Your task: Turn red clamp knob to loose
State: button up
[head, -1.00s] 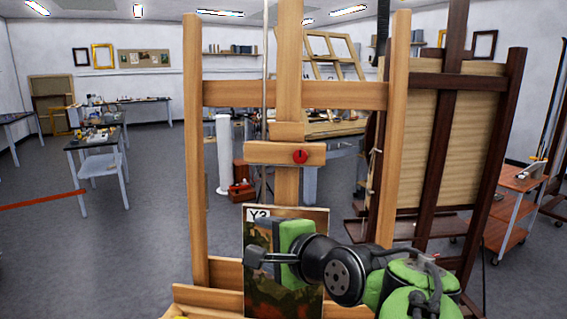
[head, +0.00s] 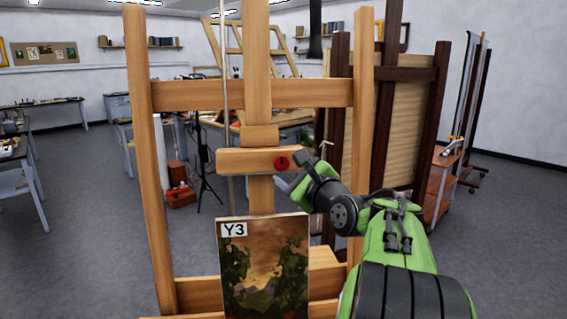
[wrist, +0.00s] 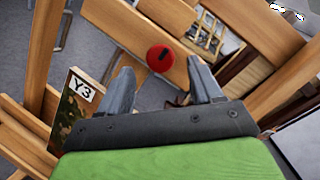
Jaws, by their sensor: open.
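The red clamp knob (head: 282,163) is a round disc with a dark mark, on the right part of the wooden crossbar (head: 237,160) of the light wood easel. In the wrist view the knob (wrist: 160,58) lies beyond and between my two fingertips, with a dark line across its face. My gripper (wrist: 160,72) is open and empty, its fingers apart on either side of the knob. In the head view my gripper (head: 305,170) is just right of the knob. I cannot tell whether a finger touches it.
A painting labelled Y3 (head: 264,268) stands on the easel below the crossbar. A dark easel (head: 413,90) with a canvas stands behind at right. An orange cart (head: 440,180) is further right.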

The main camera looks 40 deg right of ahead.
aim_at(283, 164)
jog(key=x, duration=0.4)
jog(key=shift+w, duration=0.15)
jog(key=shift+c, duration=0.8)
jog(key=c, duration=0.9)
